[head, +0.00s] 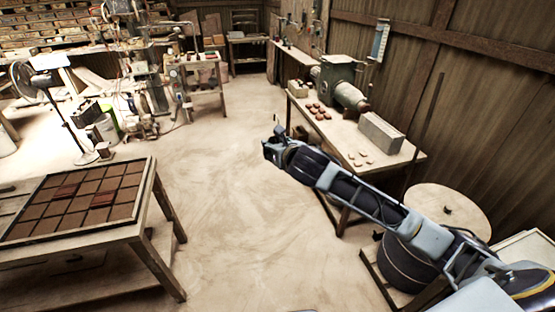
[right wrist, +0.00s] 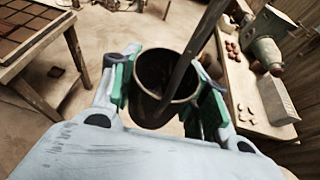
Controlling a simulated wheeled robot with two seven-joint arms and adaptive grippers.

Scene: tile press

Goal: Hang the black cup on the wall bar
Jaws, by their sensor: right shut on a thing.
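My right gripper (head: 271,150) is at the end of my outstretched right arm, above the open floor in the middle of the head view. In the right wrist view it is shut on the black cup (right wrist: 150,68), with a green-padded finger on each side. The cup's round mouth and dark inside show between the fingers. A long dark strip (right wrist: 207,32) runs from the cup to the top edge of that view; I cannot tell whether it is part of the cup. In the head view the cup is hard to make out. I cannot pick out the wall bar. My left gripper is out of view.
A workbench (head: 408,156) with a machine (head: 340,80), red pieces and a grey block (head: 381,133) stands along the right wall. A dark drum (head: 405,262) is at the lower right. A table with brown tiles (head: 82,198) is at left. The floor between is clear.

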